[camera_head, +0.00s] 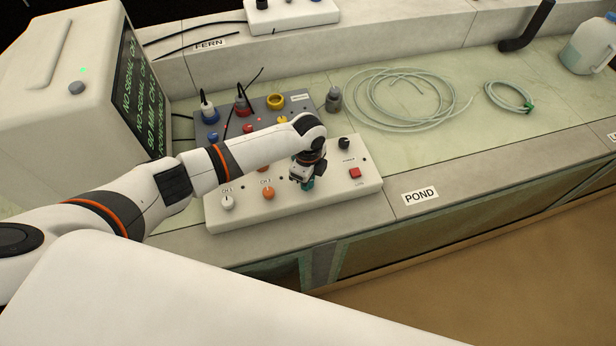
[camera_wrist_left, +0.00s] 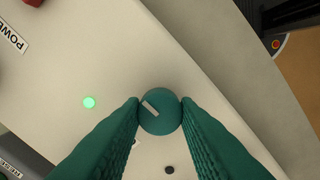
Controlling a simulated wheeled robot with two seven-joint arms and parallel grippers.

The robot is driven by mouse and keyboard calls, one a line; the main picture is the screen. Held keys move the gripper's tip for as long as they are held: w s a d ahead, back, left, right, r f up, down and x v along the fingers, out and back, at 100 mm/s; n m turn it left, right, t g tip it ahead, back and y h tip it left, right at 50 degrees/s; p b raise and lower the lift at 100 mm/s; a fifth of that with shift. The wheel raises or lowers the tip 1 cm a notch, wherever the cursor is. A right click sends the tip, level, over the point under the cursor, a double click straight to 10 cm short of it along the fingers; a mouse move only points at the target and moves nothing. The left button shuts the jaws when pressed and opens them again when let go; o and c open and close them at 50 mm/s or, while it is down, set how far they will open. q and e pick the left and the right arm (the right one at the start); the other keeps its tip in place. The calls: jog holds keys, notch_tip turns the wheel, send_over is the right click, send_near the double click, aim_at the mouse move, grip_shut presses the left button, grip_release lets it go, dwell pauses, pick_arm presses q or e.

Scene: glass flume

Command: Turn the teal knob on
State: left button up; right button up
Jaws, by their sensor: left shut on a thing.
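The teal knob (camera_wrist_left: 160,112) shows in the left wrist view as a round cap with a pale pointer line, which points up and left in that picture. It stands on the white control panel (camera_head: 225,215). My left gripper (camera_head: 305,183) is over the panel, and its two green fingers are shut on the knob from both sides. In the head view the gripper hides most of the knob. A small green light (camera_wrist_left: 89,102) glows on the panel beside the knob. My right gripper is not in view.
On the panel are a white knob (camera_head: 227,202), an orange knob (camera_head: 268,193), a red button (camera_head: 355,173) and a black knob (camera_head: 344,143). A grey box with cables stands behind. A monitor (camera_head: 65,80) is at left.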

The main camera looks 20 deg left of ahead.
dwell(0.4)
pick_arm(q)
jog(key=o, duration=1)
notch_tip(320, 180, up, 12)
jog(key=shift+r+b, duration=0.1)
jog(key=shift+b, duration=1)
